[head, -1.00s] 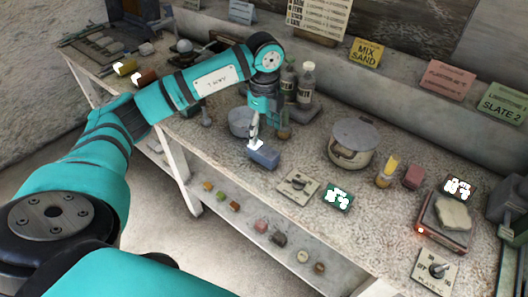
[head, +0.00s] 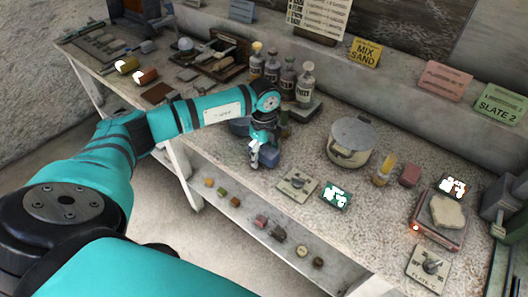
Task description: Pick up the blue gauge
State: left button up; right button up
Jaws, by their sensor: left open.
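The blue gauge appears to be the small blue-grey block (head: 270,158) on the speckled bench, left of a switch plate. My left gripper (head: 255,160) is at the block, pointing down, and covers part of it. The jaws are open. One pale fingertip shows at the block's left side; whether it touches the block I cannot tell. My right gripper is not in view.
A lidded pot (head: 351,143) stands to the right and several bottles (head: 288,75) stand behind my gripper. A switch plate (head: 297,184) and a lit green display (head: 335,195) lie close to the right. A bowl (head: 239,126) is partly hidden behind my arm.

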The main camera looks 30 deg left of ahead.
aim_at(263, 149)
pick_arm(q)
jog(key=shift+f, duration=0.2)
dwell(0.6)
grip_shut()
dwell(0.4)
jog(key=shift+r, duration=0.35)
jog(key=r, duration=0.1)
jog(key=r+b, duration=0.1)
jog(key=r, duration=0.1)
jog(key=shift+s+r, duration=0.1)
jog(key=shift+s, duration=0.15)
jog(key=s+d+b, duration=0.1)
jog(key=s+b, duration=0.1)
jog(key=s, duration=0.5)
jog(key=s+d+r+b, duration=0.1)
jog(key=s, duration=0.7)
jog(key=shift+s+d+r+b, duration=0.15)
jog(key=shift+d+r+b, duration=0.15)
jog(key=shift+d+b, duration=0.1)
